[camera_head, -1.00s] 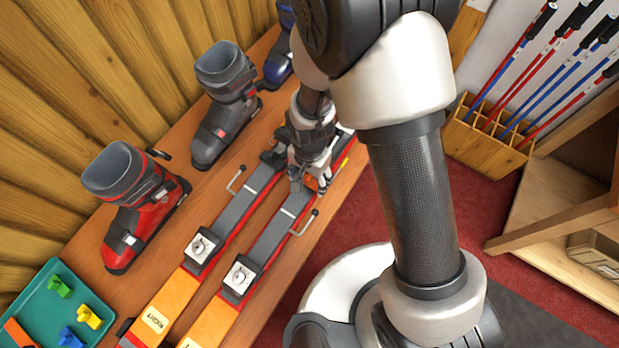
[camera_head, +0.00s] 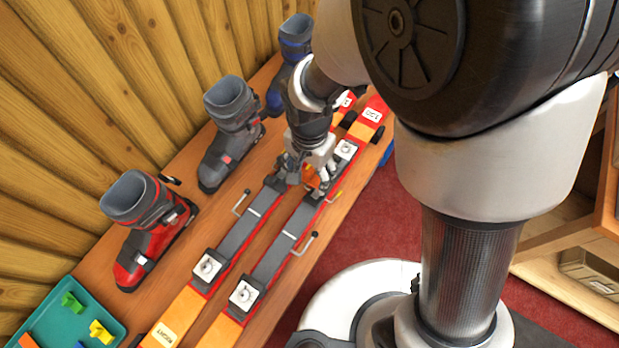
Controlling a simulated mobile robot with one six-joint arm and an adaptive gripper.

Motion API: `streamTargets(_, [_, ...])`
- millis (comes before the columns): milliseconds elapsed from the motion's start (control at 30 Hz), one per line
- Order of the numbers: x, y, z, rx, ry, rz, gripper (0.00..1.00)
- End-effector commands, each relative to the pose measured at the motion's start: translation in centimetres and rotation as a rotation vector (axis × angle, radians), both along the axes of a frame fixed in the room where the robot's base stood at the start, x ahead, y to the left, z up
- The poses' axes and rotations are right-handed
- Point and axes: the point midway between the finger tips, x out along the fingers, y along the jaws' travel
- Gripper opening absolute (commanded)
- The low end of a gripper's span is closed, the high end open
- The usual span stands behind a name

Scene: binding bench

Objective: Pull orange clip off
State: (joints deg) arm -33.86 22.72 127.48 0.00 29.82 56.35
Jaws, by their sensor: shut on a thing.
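The orange clip (camera_head: 310,175) is small and partly hidden by the fingers of my gripper (camera_head: 314,187). My gripper is shut on it, over the right-hand ski (camera_head: 283,238) beside its binding. I cannot tell whether the clip still touches the ski. The left-hand ski (camera_head: 236,238) lies parallel to it. Both skis are orange and red with dark grey middles and silver binding plates.
A red boot (camera_head: 143,232), a grey boot (camera_head: 232,135) and a blue boot (camera_head: 290,65) stand along the wooden wall. A teal tray (camera_head: 62,335) with coloured clips sits at the lower left. Thin metal levers (camera_head: 306,243) stick up beside the skis.

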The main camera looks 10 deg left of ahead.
Motion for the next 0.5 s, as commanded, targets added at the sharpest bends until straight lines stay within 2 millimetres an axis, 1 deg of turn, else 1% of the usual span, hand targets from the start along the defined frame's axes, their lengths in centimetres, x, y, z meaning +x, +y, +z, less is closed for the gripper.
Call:
streamTargets(33, [0.1,0.1,1.0,0.002,-0.003,0.000,0.39])
streamTargets(100, [0.0,0.0,1.7,0.001,-0.001,0.000,0.39])
streamTargets(500, [0.0,0.0,4.0,0.000,0.000,0.000,0.39])
